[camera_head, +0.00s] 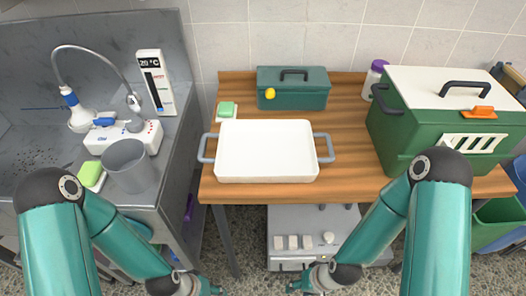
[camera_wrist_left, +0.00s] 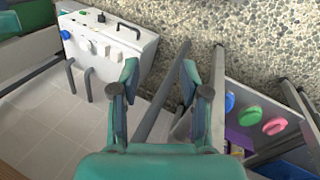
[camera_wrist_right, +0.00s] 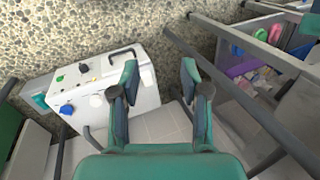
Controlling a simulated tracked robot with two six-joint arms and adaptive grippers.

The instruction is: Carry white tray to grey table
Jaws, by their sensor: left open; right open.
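The white tray (camera_head: 266,152) is a shallow rectangular pan with a grey handle at its left and right ends. It lies flat and looks empty near the front edge of the wooden table (camera_head: 350,180). A grey metal table (camera_head: 180,118) with a sink stands to the left, across a narrow gap. My left gripper (camera_head: 210,288) and right gripper (camera_head: 300,286) are low in front of the wooden table, apart from the tray. Both are open and empty in the left wrist view (camera_wrist_left: 160,80) and right wrist view (camera_wrist_right: 160,78).
A green toolbox (camera_head: 292,95) and a green sponge (camera_head: 227,109) are behind the tray. A large green cooler (camera_head: 440,115) stands on the right. The grey table holds a grey cup (camera_head: 128,165), a sponge (camera_head: 91,175) and a thermometer sign (camera_head: 155,82). A white machine (camera_head: 295,220) stands below.

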